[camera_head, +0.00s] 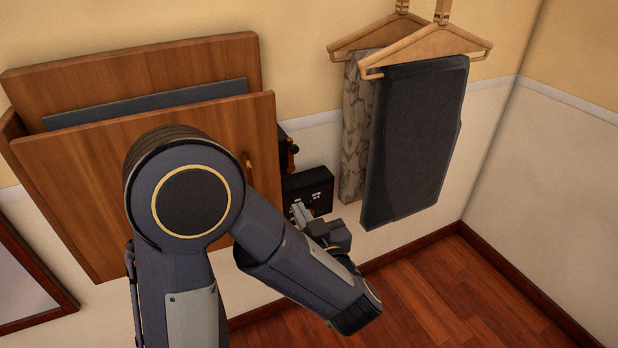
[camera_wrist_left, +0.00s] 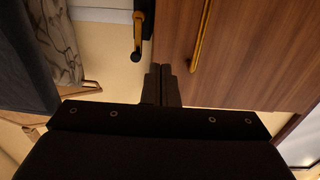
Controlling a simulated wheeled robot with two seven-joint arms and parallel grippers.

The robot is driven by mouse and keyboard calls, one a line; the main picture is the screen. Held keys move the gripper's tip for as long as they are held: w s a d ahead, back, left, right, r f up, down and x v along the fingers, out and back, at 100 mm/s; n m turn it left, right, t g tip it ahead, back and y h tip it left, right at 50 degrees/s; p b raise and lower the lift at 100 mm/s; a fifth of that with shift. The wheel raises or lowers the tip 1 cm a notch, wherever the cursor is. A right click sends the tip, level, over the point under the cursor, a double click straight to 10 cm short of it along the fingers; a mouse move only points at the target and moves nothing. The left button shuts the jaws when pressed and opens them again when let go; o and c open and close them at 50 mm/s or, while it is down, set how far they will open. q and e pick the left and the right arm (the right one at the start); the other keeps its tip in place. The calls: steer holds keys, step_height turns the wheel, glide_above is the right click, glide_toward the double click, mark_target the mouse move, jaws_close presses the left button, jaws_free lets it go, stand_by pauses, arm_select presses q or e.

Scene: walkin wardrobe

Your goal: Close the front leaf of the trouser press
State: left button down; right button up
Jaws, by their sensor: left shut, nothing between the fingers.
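The trouser press is a wooden case on the wall at the left of the head view. Its front leaf (camera_head: 90,180) stands open, leaning outward at the top from the back board (camera_head: 140,70). A dark grey pad (camera_head: 150,103) shows in the gap. A brass handle (camera_head: 248,165) sits near the leaf's right edge, and also shows in the wrist view (camera_wrist_left: 200,35). My left gripper (camera_wrist_left: 163,72) is shut and empty, with its fingertips by the leaf's side edge, beside the handle. I cannot tell if they touch. My arm hides part of the leaf.
A brass lever with a black knob (camera_wrist_left: 137,56) is beside the leaf edge in the wrist view. Dark trousers (camera_head: 415,140) and a patterned garment (camera_head: 356,130) hang from wooden hangers (camera_head: 430,45) at right. A framed panel (camera_head: 25,285) is at lower left. The floor (camera_head: 460,300) is clear.

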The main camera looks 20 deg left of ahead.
mark_target(274, 167)
arm_select(q)
steer(key=x, duration=1.4)
steer(key=shift+p, duration=0.35)
